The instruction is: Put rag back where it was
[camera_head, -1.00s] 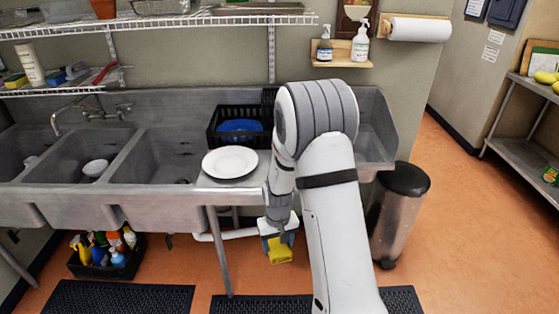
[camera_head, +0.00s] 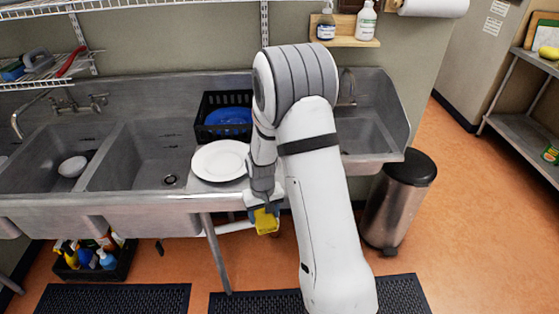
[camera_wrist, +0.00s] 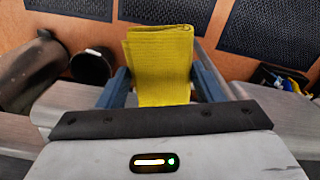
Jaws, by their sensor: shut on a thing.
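The yellow rag (camera_wrist: 160,62) is folded and sits between the two fingers of my gripper (camera_wrist: 163,88) in the wrist view. My gripper is shut on it. In the head view my gripper (camera_head: 264,206) hangs just in front of the sink's front edge, with the rag (camera_head: 266,221) at its tip, below the rim level and above the floor. My arm hides part of the sink behind it.
A white plate (camera_head: 220,161) lies on the sink ledge beside a black crate (camera_head: 222,103) holding something blue. The steel sink basins (camera_head: 135,160) extend left. A trash bin (camera_head: 398,200) stands right. A caddy of bottles (camera_head: 92,262) and black mats (camera_head: 115,299) are on the floor.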

